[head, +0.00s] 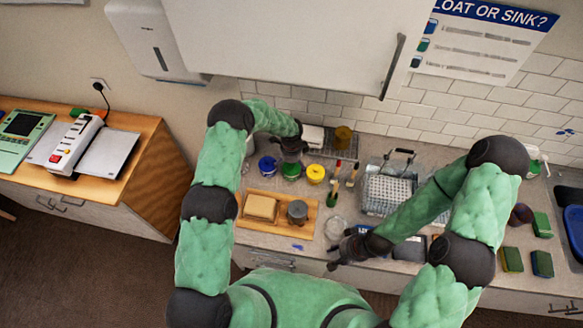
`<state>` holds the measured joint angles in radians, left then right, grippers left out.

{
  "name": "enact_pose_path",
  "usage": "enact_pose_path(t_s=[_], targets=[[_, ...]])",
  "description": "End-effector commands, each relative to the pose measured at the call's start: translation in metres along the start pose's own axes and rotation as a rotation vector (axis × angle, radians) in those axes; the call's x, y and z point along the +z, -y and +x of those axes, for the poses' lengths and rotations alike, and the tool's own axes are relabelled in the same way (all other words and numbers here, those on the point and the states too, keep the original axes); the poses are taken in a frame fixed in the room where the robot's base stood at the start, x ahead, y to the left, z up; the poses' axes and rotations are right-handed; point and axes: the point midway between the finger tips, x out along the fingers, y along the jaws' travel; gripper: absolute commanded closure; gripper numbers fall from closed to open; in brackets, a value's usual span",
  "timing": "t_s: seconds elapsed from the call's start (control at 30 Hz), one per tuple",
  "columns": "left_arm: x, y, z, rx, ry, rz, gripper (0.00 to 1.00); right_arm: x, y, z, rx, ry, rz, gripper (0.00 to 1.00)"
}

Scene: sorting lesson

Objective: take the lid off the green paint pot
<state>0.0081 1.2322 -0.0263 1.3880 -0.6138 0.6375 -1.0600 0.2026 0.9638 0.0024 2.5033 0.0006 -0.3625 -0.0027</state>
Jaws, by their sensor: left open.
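The green paint pot (291,172) stands on the counter between a blue pot (267,165) and a yellow pot (315,174). My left gripper (291,157) is open, pointing down directly over the green pot, and hides part of its top. I cannot tell whether its fingers touch the lid. My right gripper (338,260) hangs near the counter's front edge, away from the pots; whether it is open or shut is unclear.
Brushes (335,188) stand right of the yellow pot. A wooden tray (251,226) with a sponge-like block and a grey pot lies in front. A wire rack (378,196) stands to the right. A white cabinet (300,40) overhangs the back of the counter.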

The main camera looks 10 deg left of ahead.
Motion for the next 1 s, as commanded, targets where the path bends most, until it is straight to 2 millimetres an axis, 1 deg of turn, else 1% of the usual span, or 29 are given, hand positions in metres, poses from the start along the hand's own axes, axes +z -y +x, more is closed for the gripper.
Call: enact_pose_path(t_s=[0.03, 0.1, 0.17, 0.2, 0.23, 0.3, 0.47, 0.97, 1.0], targets=[[0.0, 0.0, 0.0, 0.0, 0.0, 0.0, 0.0, 0.0001, 0.0, 0.0001, 0.0, 0.0, 0.0, 0.6], [-0.0001, -0.0001, -0.0001, 0.0, 0.0, 0.0, 0.19, 0.0001, 0.0, 0.0001, 0.0, 0.0, 0.0, 0.6], [-0.0001, -0.0001, -0.0002, 0.0, 0.0, 0.0, 0.3, 0.0, 0.0, 0.0001, 0.0, 0.0, 0.0, 0.6], [-0.0001, -0.0001, -0.0002, 0.0, 0.0, 0.0, 0.39, 0.0, 0.0, 0.0001, 0.0, 0.0, 0.0, 0.6], [-0.0001, -0.0001, -0.0002, 0.0, 0.0, 0.0, 0.44, 0.0, 0.0, 0.0001, 0.0, 0.0, 0.0, 0.6], [-0.0002, -0.0003, 0.0, 0.0, 0.0, 0.001, 0.48, 0.0, 0.0, 0.0001, 0.0, 0.0, 0.0, 0.6], [-0.0003, -0.0009, 0.0008, 0.002, 0.0, 0.001, 0.53, 0.0, -0.0001, 0.0002, 0.0, 0.0, 0.0, 0.6], [-0.0005, -0.0026, 0.0004, 0.005, 0.0, 0.002, 0.54, -0.0001, -0.0007, 0.0019, 0.0, 0.0, 0.0, 0.6], [-0.0005, -0.0024, -0.0012, 0.005, 0.0, 0.002, 0.59, -0.0001, -0.001, 0.0027, 0.0, 0.0, 0.0, 0.6]])
